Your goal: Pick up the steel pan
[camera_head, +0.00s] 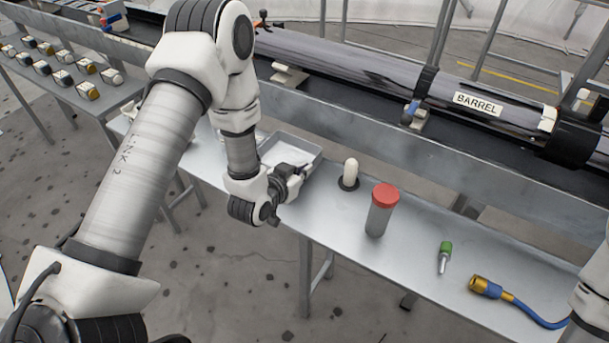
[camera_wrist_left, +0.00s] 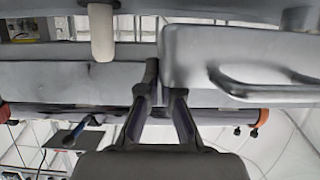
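The steel pan (camera_head: 291,148) is a shallow grey open tray on the bench in the head view, partly hidden by my left arm. In the left wrist view, which looks upside down, the pan (camera_wrist_left: 240,60) fills the upper right, with a bar handle on its side. My left gripper (camera_head: 298,178) is at the pan's near right corner. In the wrist view, one finger of the gripper (camera_wrist_left: 165,85) runs along the outside of the pan's edge; the other finger's tip is hidden by the pan. I cannot tell whether they clamp it. My right gripper is out of view.
Right of the pan stand a white peg (camera_head: 350,174) on a dark base and a red-capped container (camera_head: 381,209). Further right lie a green-handled tool (camera_head: 444,256) and a blue hose (camera_head: 528,310) with a brass end. The large barrel (camera_head: 370,80) runs behind the bench.

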